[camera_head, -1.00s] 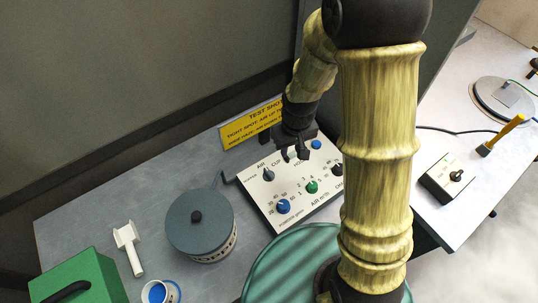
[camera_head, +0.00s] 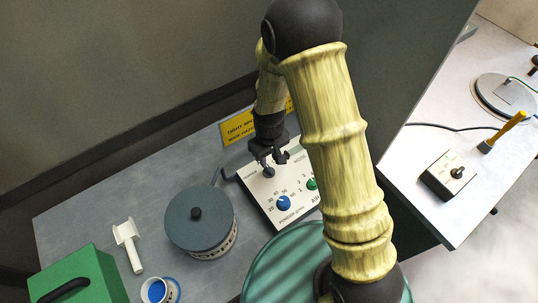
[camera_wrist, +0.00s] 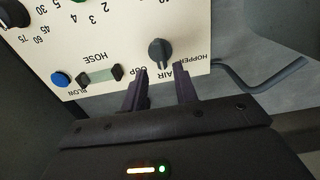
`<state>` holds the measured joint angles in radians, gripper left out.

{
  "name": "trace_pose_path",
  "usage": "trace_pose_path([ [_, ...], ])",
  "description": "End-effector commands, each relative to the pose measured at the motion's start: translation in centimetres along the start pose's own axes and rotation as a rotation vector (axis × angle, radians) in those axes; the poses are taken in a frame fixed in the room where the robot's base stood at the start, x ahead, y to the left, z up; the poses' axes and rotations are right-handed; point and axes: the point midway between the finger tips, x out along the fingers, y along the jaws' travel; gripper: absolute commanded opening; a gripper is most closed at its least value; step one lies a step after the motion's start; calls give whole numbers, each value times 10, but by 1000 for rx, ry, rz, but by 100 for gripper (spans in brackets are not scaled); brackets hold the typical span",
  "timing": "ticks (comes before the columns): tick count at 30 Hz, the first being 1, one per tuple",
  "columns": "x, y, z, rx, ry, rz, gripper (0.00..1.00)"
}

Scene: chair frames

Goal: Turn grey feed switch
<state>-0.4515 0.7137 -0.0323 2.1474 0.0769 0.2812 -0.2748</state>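The white control panel (camera_head: 262,200) lies on the grey bench. Its grey pointer knob (camera_head: 268,172) is at the panel's upper left, and it also shows in the wrist view (camera_wrist: 159,50) beside the labels CUP, AIR and HOPPER. I take this as the feed switch. My gripper (camera_head: 269,159) is just over this knob. In the wrist view my gripper (camera_wrist: 162,72) is open, with its two fingertips apart and nothing between them. The knob stands a little beyond the gap between the tips. I cannot tell the exact height of the fingers over the panel.
The panel also has a blue knob (camera_head: 283,203), a green knob (camera_head: 311,184), a blue button (camera_wrist: 61,79) and a HOSE switch (camera_wrist: 100,76). A bent grey rod (camera_wrist: 262,78) sticks out beside it. A round lidded canister (camera_head: 199,222) stands left. A yellow sign (camera_head: 238,127) is behind.

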Motion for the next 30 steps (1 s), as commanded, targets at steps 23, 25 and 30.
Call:
trace_pose_path([
  [23,60,0,0,0,0,0,2],
  [25,60,0,0,0,0,0,2],
  [30,59,0,0,157,0,1,2],
])
